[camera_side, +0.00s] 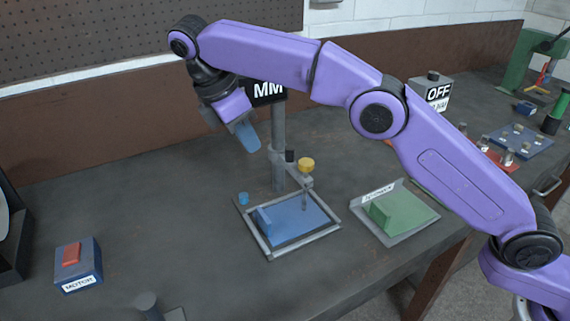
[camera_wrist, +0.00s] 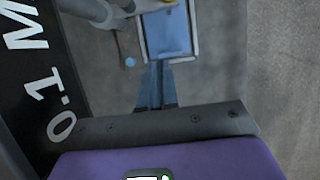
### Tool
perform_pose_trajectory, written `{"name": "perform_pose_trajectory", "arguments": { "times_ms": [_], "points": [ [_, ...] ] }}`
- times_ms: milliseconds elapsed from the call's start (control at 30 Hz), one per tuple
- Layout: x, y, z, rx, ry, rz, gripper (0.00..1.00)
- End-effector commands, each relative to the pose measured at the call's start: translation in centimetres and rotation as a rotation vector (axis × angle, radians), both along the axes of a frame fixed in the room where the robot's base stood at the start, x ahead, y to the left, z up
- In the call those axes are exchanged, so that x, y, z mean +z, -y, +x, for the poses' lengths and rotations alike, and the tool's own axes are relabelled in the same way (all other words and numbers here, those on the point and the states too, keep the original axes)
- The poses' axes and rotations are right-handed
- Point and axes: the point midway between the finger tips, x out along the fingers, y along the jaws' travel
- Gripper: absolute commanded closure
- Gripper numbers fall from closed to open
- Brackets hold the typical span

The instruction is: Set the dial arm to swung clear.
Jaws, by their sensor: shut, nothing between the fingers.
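The dial arm (camera_side: 291,170) is a short grey arm on an upright post (camera_side: 278,130). It carries a round yellow dial (camera_side: 306,164) with a thin stem pointing down over a framed tray (camera_side: 325,231) that holds a blue plate. In the wrist view the yellow dial (camera_wrist: 166,2) is cut off at the top edge, over the far end of the framed tray (camera_wrist: 197,40). My gripper (camera_side: 252,146) has blue fingers, shut and empty, above and left of the dial, near the post. The shut fingers (camera_wrist: 157,70) point towards the tray's near edge in the wrist view.
A display marked MM (camera_side: 267,92) tops the post close to my gripper. A small blue knob (camera_side: 243,198) sits at the tray's corner. A green block (camera_side: 380,214) on another tray lies right. A motor switch box (camera_side: 80,262) stands front left, with clear bench between.

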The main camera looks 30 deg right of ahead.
Motion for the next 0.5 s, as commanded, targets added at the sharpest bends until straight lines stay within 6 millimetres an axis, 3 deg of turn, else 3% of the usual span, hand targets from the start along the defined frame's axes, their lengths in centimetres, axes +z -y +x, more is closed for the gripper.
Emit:
{"name": "perform_pose_trajectory", "arguments": {
  "times_ms": [500],
  "points": [
    [-4.0, 1.7, 0.0, -0.002, -0.001, -0.002, 1.00]
  ]
}}
